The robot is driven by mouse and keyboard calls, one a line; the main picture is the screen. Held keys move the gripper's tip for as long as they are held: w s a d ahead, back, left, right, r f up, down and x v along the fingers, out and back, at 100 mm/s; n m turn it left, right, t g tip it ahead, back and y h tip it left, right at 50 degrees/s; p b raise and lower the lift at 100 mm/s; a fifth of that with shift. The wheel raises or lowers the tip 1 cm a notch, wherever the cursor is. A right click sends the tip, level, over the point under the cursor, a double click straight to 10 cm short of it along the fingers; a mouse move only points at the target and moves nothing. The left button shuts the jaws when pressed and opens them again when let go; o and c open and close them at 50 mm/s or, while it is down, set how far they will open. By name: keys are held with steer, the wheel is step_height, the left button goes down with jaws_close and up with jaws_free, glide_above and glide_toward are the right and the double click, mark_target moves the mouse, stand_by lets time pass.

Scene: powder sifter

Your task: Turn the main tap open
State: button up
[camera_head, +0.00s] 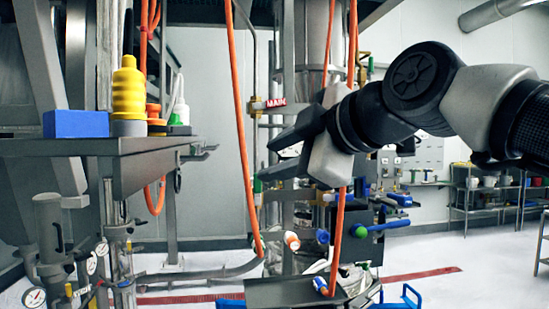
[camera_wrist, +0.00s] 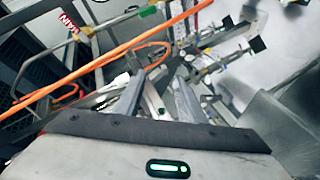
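A red "MAIN" label (camera_head: 276,103) sits on a pipe fitting at the middle of the head view. In the wrist view the same label (camera_wrist: 68,21) is at the upper left, beside a bent metal pipe. The tap's handle is too small to make out clearly. My gripper (camera_head: 271,158) is just below the label in the head view, its two fingers apart. In the wrist view my gripper (camera_wrist: 157,84) is also open, with the label off to the left of the fingers. I see nothing gripped; the depth between gripper and label is unclear.
Orange hoses (camera_head: 243,130) hang near my gripper, and one crosses the wrist view (camera_wrist: 110,58). A metal shelf (camera_head: 60,148) at left holds a yellow bottle (camera_head: 128,88) and a blue box (camera_head: 76,124). A blue-handled valve (camera_head: 385,227) is lower right. Open floor lies at right.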

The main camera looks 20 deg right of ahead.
mark_target(269, 104)
steer(key=shift+f, duration=0.1)
steer(key=shift+c, duration=0.2)
steer(key=c, duration=0.3)
steer(key=w+d+n+h+b, duration=0.1)
steer(key=w+d+n+t+h+b, duration=0.1)
steer(key=w, duration=0.1)
steer(key=shift+w+d+f, duration=0.1)
steer(key=shift+d+f, duration=0.05)
steer(key=shift+d, duration=0.25)
jaws_close()
steer(key=w+d+r+n+t+h+p, duration=0.1)
steer(key=w+d+r+n+p, duration=0.1)
steer(key=w+n, duration=0.4)
steer(key=w+d+r+n+t+h+p, duration=0.2)
steer(key=w+d+r+n, duration=0.2)
steer(key=w+n, duration=0.2)
steer(key=w+d+r+n+t+h+p, duration=0.1)
steer(key=w+d+r+n+h+p, duration=0.1)
steer(key=w+n, duration=0.5)
steer(key=shift+w+d+r+t, duration=0.4)
steer(key=shift+w+d+r, duration=0.3)
steer(key=shift+w+d, duration=0.3)
